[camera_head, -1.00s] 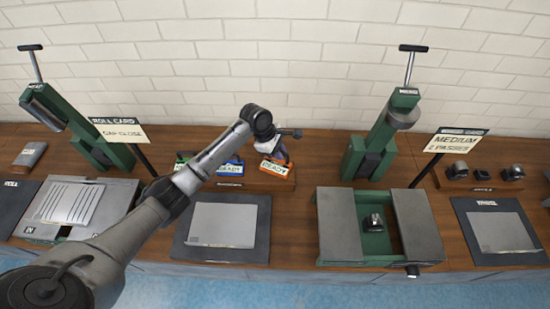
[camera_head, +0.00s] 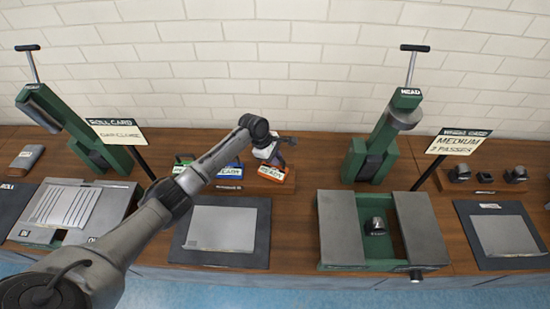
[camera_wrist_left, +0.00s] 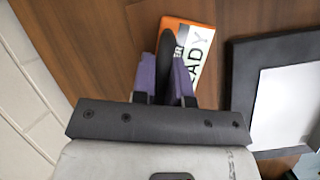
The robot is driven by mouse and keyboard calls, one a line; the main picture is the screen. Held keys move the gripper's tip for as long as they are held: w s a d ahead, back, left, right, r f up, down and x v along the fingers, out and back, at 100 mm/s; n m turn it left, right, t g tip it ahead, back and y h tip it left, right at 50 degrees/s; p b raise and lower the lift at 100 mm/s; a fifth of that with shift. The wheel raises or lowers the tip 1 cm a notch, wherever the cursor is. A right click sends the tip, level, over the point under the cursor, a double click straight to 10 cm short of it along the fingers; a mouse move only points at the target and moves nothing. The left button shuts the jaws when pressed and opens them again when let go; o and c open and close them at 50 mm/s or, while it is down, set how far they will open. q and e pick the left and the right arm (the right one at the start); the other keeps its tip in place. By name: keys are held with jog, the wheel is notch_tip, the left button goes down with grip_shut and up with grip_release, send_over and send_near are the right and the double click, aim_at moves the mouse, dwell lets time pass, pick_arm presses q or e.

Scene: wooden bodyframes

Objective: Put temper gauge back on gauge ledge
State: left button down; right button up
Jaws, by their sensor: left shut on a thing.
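In the left wrist view the orange block (camera_wrist_left: 190,32) lies beyond the fingertips, partly hidden by a dark upright handle (camera_wrist_left: 166,48). My left gripper (camera_head: 281,155) is shut on that handle; its purple fingers (camera_wrist_left: 166,80) flank it. My right gripper is not in view.
A dark mat with a grey plate (camera_head: 222,228) lies in front of the ledge. A green-and-grey fixture (camera_head: 345,232) and an upright green press (camera_head: 372,160) stand to the right. A sign (camera_head: 118,132) on a post leans left of the ledge. The brick wall (camera_head: 270,60) is behind.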

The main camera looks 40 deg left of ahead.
pick_arm(q)
jog(key=c, duration=1.1)
grip_release()
jog(key=shift+f, duration=0.1)
jog(key=shift+p+v, duration=1)
jog(key=shift+v, duration=5.1)
